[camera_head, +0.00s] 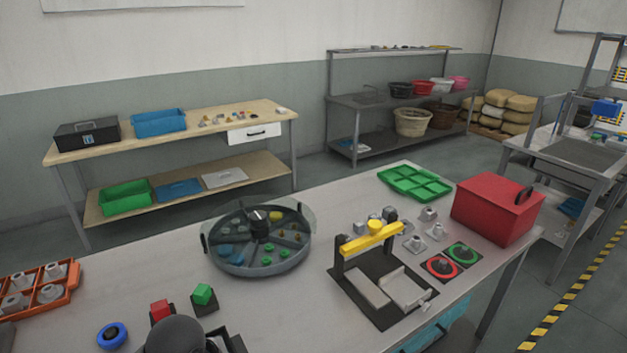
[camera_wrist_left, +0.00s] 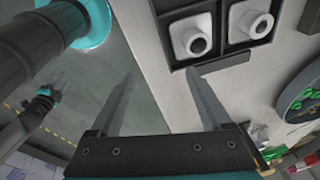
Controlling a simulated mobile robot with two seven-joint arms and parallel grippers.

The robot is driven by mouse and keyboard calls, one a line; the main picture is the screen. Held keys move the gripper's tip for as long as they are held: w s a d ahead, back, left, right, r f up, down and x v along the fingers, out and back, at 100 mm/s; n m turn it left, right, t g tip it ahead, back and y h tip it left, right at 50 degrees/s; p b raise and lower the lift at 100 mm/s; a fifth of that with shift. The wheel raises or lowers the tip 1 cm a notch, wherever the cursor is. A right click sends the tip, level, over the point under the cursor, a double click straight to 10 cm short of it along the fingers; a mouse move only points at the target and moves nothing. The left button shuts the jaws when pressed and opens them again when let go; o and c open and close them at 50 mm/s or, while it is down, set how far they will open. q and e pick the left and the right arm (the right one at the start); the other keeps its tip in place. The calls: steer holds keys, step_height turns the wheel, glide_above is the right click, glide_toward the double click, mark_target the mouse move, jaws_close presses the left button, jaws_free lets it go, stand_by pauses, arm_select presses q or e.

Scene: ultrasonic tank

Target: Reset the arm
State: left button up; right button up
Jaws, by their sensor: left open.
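My left gripper (camera_wrist_left: 160,73) shows in the left wrist view with its two fingers apart and nothing between them. Its fingertips are close to a dark tray (camera_wrist_left: 205,58) holding pale square fittings with round holes (camera_wrist_left: 193,37). The gap between the fingers spans the grey table top and its edge, with floor beyond at left. In the head view a dark rounded shape sits at the bottom edge, and I cannot tell which part it is.
The table (camera_head: 130,270) carries an orange tray of fittings (camera_head: 75,275), a blue ring (camera_head: 112,335), red (camera_head: 160,310) and green (camera_head: 203,294) buttons, a round divided tray (camera_head: 232,268), a yellow-handled fixture (camera_head: 372,240), a green tray (camera_head: 415,183) and a red box (camera_head: 496,209).

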arm_select(q)
steer(key=s+a+n+t+y, duration=0.1)
steer(key=s+a+n+t, duration=0.15)
steer(key=s+n, duration=1.05)
step_height(320, 180, down, 29)
steer(key=s+m+g+b, duration=0.1)
steer(key=s+g+b, duration=0.15)
steer(key=b, duration=0.35)
steer(key=s+a+f+b, duration=0.2)
steer(key=s+f+b, duration=0.3)
steer(key=s+f, duration=1)
step_height(320, 180, down, 3)
steer(key=shift+a+f+g+y+b, duration=0.1)
steer(key=shift+a+g+y+b, duration=0.2)
steer(key=shift+g+b, duration=0.1)
steer(key=shift+s, duration=0.1)
